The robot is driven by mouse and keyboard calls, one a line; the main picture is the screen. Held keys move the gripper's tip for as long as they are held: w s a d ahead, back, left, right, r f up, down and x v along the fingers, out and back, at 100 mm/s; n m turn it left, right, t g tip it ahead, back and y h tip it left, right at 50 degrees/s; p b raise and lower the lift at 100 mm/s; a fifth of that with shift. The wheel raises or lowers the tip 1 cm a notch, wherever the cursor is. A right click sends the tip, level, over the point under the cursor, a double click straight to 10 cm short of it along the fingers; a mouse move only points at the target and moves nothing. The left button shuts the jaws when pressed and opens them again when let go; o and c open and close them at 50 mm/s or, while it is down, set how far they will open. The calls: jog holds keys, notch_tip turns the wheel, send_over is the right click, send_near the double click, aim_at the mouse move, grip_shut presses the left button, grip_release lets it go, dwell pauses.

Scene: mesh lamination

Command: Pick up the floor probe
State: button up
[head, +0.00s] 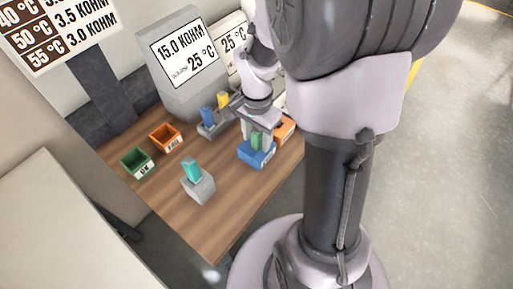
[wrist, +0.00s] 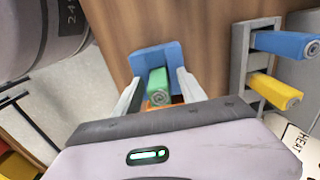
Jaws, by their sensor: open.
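My gripper (wrist: 160,88) is open, and its two fingers stand on either side of a green probe (wrist: 158,84) in the wrist view. A gap shows between each finger and the probe. The green probe (head: 257,140) stands upright in a blue bin (head: 257,157), which also shows in the wrist view (wrist: 152,57). In the head view my gripper (head: 256,124) is just above this bin. A teal probe (head: 191,169) stands in a grey block (head: 199,188) nearer the table's front. No readable label tells me which probe is the floor probe.
A blue probe (head: 208,116) and a yellow probe (head: 223,100) stand in a grey rack (head: 211,130). Green (head: 137,163) and orange (head: 165,137) bins are at the left. Another orange bin (head: 286,129) is close beside the blue bin. Grey display boxes (head: 187,62) stand behind.

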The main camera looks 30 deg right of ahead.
jog(key=shift+r, duration=0.2)
jog(key=shift+c, duration=0.9)
grip_shut()
